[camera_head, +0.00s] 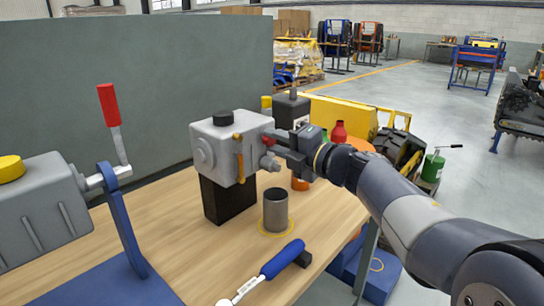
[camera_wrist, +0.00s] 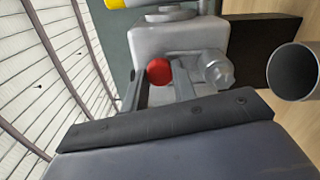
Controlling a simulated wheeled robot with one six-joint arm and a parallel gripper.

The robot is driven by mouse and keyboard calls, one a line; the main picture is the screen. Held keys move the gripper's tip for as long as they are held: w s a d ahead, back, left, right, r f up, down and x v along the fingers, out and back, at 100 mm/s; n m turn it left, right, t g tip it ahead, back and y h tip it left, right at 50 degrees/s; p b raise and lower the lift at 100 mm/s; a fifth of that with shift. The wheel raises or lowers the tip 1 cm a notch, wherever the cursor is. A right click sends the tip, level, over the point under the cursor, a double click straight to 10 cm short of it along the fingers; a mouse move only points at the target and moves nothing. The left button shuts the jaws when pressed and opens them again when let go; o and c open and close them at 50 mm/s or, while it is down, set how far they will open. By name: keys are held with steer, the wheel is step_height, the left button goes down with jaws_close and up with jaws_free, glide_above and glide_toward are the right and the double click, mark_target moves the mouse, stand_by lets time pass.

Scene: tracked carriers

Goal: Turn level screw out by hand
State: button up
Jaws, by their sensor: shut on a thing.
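The level screw (camera_head: 267,140) has a red head and sits on the right-hand side of a grey gearbox housing (camera_head: 217,140). In the wrist view the round red head of the screw (camera_wrist: 159,71) lies between the two fingers of my gripper (camera_wrist: 161,88). My gripper (camera_head: 278,142) is shut on the screw, and in the head view its fingers partly cover it. A grey metal plug (camera_wrist: 217,72) stands out of the housing beside the screw. The screw's shank is hidden.
The housing rests on a black block (camera_head: 228,200) on the wooden bench. A grey metal cup (camera_head: 275,210) stands in front of it, with a blue-handled wrench (camera_head: 280,260) nearer. A red-handled lever (camera_head: 110,105) rises at left. Bottles (camera_head: 339,133) stand behind my gripper.

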steer(key=shift+f+n+b, duration=0.1)
steer(key=shift+n+b, duration=0.65)
steer(key=shift+n, duration=0.35)
steer(key=shift+r+n, duration=0.2)
steer(key=shift+n, duration=0.1)
steer(key=o, duration=0.8)
